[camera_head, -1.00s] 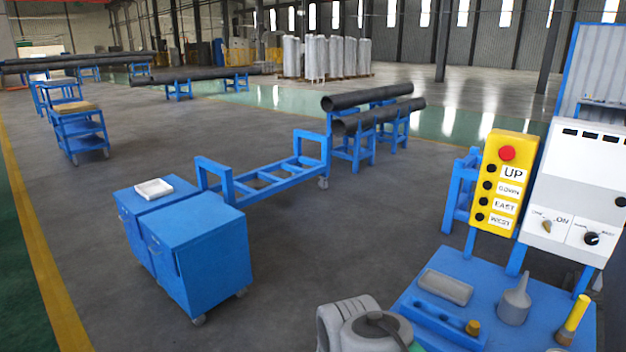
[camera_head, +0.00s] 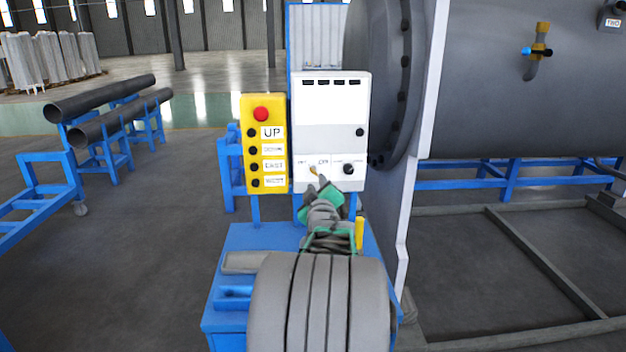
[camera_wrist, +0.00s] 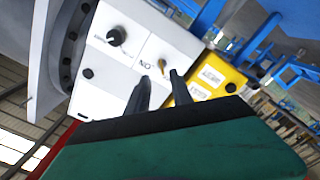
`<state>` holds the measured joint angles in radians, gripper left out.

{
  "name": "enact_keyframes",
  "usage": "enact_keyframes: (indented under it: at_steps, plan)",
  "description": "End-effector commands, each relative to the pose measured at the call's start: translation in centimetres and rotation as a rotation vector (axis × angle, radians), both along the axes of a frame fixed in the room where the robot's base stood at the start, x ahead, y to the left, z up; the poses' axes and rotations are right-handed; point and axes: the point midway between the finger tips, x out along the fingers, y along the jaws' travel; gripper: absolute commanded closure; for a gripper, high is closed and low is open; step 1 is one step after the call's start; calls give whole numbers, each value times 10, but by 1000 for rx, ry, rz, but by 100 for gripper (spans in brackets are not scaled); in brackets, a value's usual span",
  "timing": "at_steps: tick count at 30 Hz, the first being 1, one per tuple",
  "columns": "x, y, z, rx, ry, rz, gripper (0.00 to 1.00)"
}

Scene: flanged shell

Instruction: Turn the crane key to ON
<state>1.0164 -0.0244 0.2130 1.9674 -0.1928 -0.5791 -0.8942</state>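The crane key (camera_head: 313,170) is a small brass-coloured key low on the front of the white control box (camera_head: 331,115), with an ON label beside it. In the wrist view, which is turned round, the key (camera_wrist: 162,65) shows just beyond the fingertips. My gripper (camera_head: 317,181) reaches up in front of the box's lower part. In the wrist view my gripper (camera_wrist: 160,76) has two dark fingers standing apart with an empty gap, and the key lies ahead of that gap. Contact with the key cannot be made out.
A black knob (camera_head: 348,169) sits right of the key. A yellow button panel (camera_head: 265,143) with a red button stands close on the left. A blue table (camera_head: 232,262) with a yellow-handled tool (camera_head: 359,234) is below. A large flanged shell (camera_head: 480,95) rises on the right.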

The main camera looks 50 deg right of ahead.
Motion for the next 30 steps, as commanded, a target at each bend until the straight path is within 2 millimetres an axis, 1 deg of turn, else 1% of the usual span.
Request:
enact_keyframes:
  at_steps: [6,9,12,15,21,23,30]
  plan:
    - [28,-27,2,3,2,5,73]
    - [39,-40,2,3,0,5,73]
    - [47,-48,2,4,-1,5,73]
    - [50,-52,1,3,0,5,73]
    - [50,-51,1,4,-1,5,73]
    - [50,-51,1,4,-1,5,77]
    - [50,-51,1,4,-1,5,96]
